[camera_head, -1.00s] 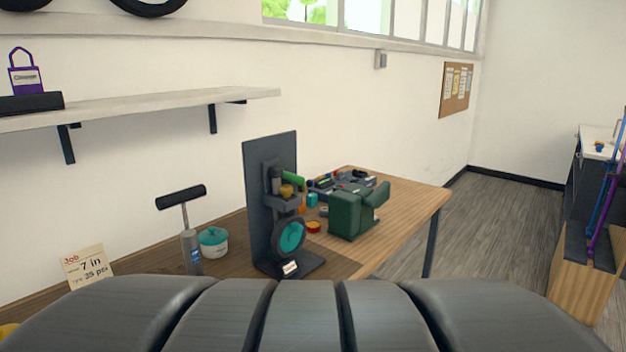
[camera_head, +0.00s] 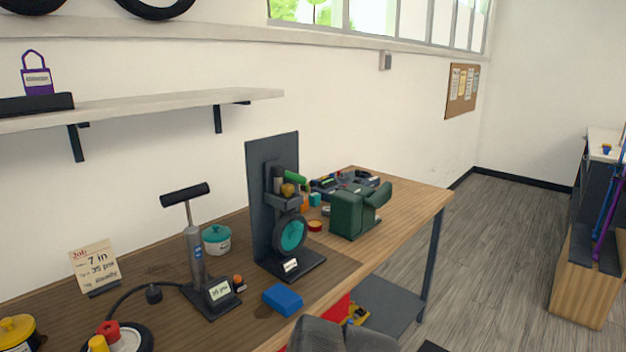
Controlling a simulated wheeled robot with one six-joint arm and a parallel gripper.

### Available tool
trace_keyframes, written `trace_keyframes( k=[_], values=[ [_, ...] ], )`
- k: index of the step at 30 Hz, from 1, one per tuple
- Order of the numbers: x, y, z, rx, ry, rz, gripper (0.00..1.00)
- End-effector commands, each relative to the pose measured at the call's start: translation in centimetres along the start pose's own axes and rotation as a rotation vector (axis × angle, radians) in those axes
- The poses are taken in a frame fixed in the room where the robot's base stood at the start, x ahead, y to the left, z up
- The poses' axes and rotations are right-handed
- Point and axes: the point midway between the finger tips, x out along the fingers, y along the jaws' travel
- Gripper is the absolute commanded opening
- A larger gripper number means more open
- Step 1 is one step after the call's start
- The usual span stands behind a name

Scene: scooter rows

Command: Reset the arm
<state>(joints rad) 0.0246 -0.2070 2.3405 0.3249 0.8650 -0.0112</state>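A dark grey rounded part of my arm (camera_head: 340,336) shows at the bottom edge, right of centre, in front of the workbench. My gripper's fingers are outside the picture, so whether they are open or hold anything is hidden. The wooden workbench (camera_head: 415,210) runs along the wall. My arm part appears in front of the bench's near edge, with red storage and a grey lower shelf (camera_head: 385,304) partly visible behind it.
On the bench stand a floor pump (camera_head: 196,262), a job card (camera_head: 95,268), a blue block (camera_head: 283,299), a black stand with a wheel (camera_head: 272,205) and a green vise (camera_head: 352,212). A wall shelf (camera_head: 150,106) is above. Open floor (camera_head: 500,240) lies right.

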Motion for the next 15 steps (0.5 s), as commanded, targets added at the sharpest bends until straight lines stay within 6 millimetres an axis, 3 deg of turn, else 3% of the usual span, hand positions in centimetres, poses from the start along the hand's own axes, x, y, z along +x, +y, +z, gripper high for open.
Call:
trace_keyframes(
  k=[6, 15],
  values=[
    [-1.34, 0.24, -0.29, 0.039, -0.008, 0.017, 0.0],
    [-1.53, 0.39, -0.35, 0.052, -0.01, 0.022, 0.0]
  ],
)
